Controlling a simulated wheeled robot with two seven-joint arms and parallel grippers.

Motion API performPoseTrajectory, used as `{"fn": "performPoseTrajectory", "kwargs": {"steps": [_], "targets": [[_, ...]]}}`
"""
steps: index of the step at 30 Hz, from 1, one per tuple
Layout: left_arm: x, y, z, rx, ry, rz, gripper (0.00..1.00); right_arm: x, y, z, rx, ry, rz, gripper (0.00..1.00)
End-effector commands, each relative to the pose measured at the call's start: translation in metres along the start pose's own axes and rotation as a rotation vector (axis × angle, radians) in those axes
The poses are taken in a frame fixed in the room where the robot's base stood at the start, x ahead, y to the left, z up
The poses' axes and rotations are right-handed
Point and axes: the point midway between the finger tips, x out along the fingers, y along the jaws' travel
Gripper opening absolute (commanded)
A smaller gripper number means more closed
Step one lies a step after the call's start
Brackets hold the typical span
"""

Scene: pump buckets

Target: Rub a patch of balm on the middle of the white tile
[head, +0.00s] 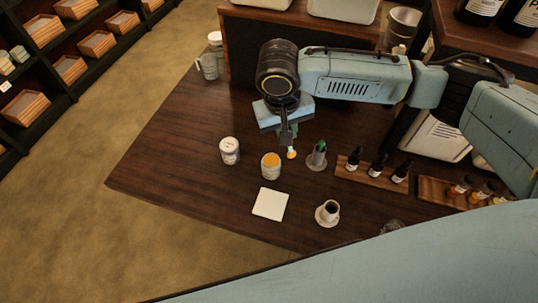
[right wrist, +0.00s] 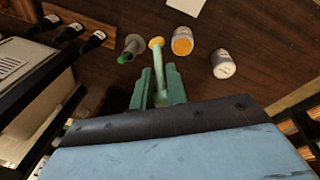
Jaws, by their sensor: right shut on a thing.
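The white tile (head: 270,204) lies flat and bare on the dark wooden table; its edge shows at the top of the right wrist view (right wrist: 186,4). An open jar of orange balm (head: 271,167) stands behind it, also in the right wrist view (right wrist: 182,42). My right gripper (head: 287,138) points down behind the jar. In the right wrist view its green fingers (right wrist: 161,84) are shut on a pale applicator (right wrist: 160,72). The applicator's tip carries yellow-orange balm (head: 291,154) and is held beside the jar, apart from the tile. My left gripper is not in view.
A white jar (head: 229,150) stands left of the balm. A grey holder (head: 317,158) with a green-tipped thing stands to the right. A small cup (head: 327,212) is right of the tile. Racks of bottles (head: 375,172) fill the right side. The table left of the tile is clear.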

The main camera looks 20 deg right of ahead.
Motion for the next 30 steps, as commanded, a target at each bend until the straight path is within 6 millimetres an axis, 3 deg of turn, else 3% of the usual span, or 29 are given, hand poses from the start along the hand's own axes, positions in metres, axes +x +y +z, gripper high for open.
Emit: {"fn": "performPoseTrajectory", "kwargs": {"steps": [1,6,13,20,30], "targets": [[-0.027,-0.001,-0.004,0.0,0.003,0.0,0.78,-0.006,-0.009,0.005,0.007,-0.026,-0.037,0.0],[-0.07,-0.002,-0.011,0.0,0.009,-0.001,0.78,0.008,-0.035,0.021,0.052,-0.07,-0.158,0.0],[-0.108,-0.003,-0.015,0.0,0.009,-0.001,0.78,0.029,-0.048,0.049,0.121,-0.103,-0.274,0.0],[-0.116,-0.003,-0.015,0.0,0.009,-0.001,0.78,0.042,-0.05,0.061,0.148,-0.107,-0.315,0.0],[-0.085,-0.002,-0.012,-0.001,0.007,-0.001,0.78,0.067,-0.054,0.063,0.149,-0.107,-0.316,0.0]]}}
